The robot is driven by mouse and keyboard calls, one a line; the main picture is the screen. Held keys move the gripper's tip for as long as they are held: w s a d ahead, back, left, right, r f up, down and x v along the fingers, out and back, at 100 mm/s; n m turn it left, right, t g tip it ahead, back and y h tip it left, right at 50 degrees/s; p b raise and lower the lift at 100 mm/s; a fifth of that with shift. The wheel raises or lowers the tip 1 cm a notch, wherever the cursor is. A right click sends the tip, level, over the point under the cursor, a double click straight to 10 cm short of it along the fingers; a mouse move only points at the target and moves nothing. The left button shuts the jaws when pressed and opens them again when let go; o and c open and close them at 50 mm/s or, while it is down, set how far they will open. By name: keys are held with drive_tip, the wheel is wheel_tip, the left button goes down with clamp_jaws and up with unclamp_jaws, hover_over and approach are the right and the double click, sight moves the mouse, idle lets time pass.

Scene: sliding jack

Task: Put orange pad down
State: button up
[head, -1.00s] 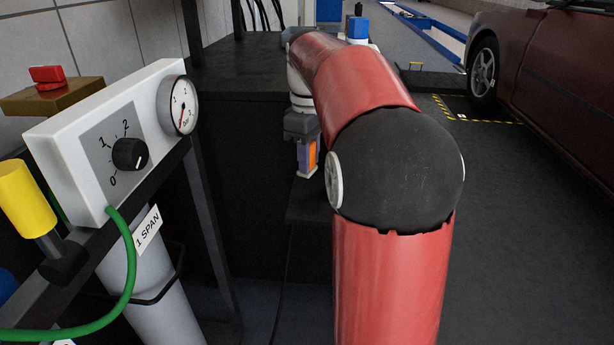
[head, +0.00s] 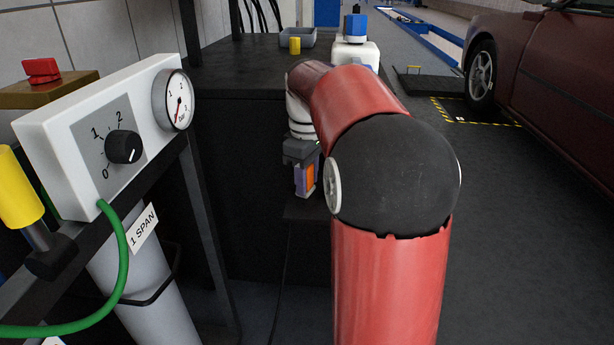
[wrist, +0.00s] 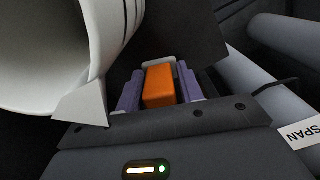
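The orange pad (wrist: 160,86) is a small block seen in the wrist view between the two purple fingers of my gripper (wrist: 161,88). Both fingers lie against its sides, so the gripper is shut on it. In the head view my gripper (head: 305,178) points down beside the dark bench, with a strip of the orange pad (head: 309,174) showing. A dark low ledge (head: 305,209) lies just under the fingertips; I cannot tell whether pad or fingers touch it.
A dark bench (head: 235,70) bears a grey tray (head: 300,36), a yellow cylinder (head: 295,46) and a white canister (head: 355,54). A white gauge box (head: 100,135) stands at left. A dark red car (head: 555,90) is at right, with open floor (head: 520,240) before it.

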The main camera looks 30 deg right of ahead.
drive_tip(key=shift+o, duration=1)
